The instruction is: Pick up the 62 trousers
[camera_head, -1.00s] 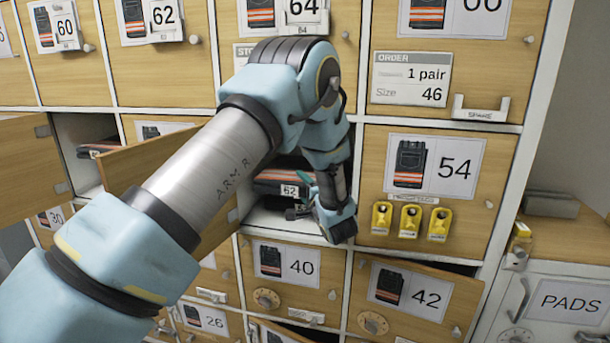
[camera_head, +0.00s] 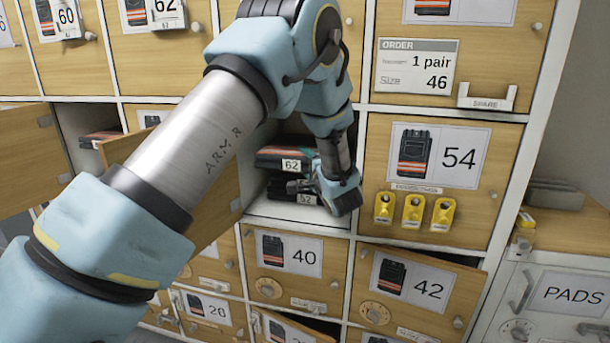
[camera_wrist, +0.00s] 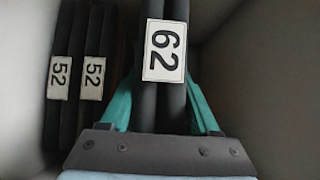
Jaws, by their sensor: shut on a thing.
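The 62 trousers (camera_head: 283,157) are a dark folded bundle with a white 62 tag, in an open compartment of the cabinet. In the wrist view the 62 trousers (camera_wrist: 170,105) stand between the two teal fingers of my gripper (camera_wrist: 165,105), which is shut on them. In the head view my gripper (camera_head: 312,180) is partly hidden by my own wrist at the compartment's mouth. Trousers tagged 52 (camera_head: 291,191) lie below the 62 trousers. The wrist view shows two 52 tags on the trousers (camera_wrist: 75,80) beside them, with a gap between.
The compartment's pale floor (camera_head: 300,212) and walls are close around my gripper. An open door (camera_head: 215,205) stands at its left.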

